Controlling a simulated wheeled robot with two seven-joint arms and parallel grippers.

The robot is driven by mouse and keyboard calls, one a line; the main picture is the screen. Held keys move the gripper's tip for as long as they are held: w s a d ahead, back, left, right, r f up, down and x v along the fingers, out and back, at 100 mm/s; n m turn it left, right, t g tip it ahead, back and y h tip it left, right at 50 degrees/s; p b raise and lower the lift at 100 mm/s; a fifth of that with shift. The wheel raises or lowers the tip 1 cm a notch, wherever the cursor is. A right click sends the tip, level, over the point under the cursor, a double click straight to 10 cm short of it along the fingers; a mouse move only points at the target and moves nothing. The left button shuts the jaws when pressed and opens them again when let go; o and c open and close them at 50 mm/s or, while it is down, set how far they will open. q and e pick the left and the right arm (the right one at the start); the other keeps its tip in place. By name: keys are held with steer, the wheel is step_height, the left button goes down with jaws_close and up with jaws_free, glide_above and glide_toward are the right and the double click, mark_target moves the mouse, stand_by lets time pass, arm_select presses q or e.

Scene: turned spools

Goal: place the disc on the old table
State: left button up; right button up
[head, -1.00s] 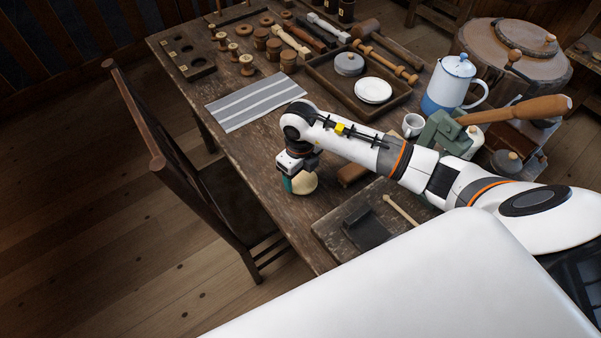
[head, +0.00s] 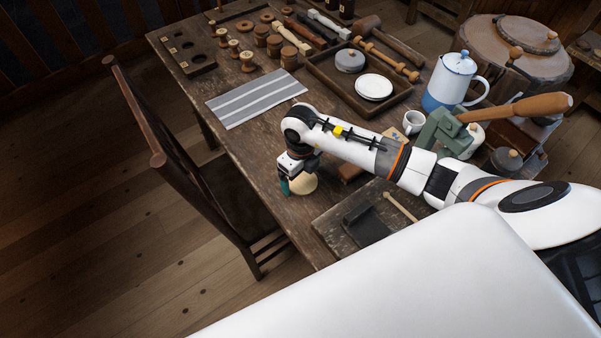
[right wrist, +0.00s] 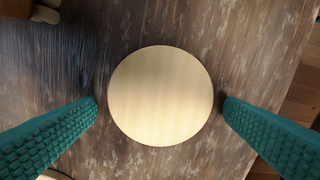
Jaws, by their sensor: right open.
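The disc (head: 305,184) is pale, round wood. It lies on the old table (head: 226,143), a worn dark wooden top, near its front-left edge. In the right wrist view the disc (right wrist: 160,95) is in the middle, with bare planks around it. My right gripper (head: 294,182) is low over the disc and open. In the right wrist view its teal ridged fingers stand on either side of the disc, with a small gap at each side. In the head view the arm partly hides the disc and the far finger. My left gripper is not in view.
A striped grey cloth (head: 256,101) lies behind the disc. A wooden tray (head: 398,99) holds a white plate and a grey lidded piece. A dark board (head: 330,219) lies to the right, nearer me. A chair (head: 183,150) stands at the left edge. Spools and tools fill the back.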

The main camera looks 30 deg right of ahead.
mark_target(301, 179)
step_height(301, 179, up, 12)
steer(key=b, duration=0.1)
stand_by(0.5)
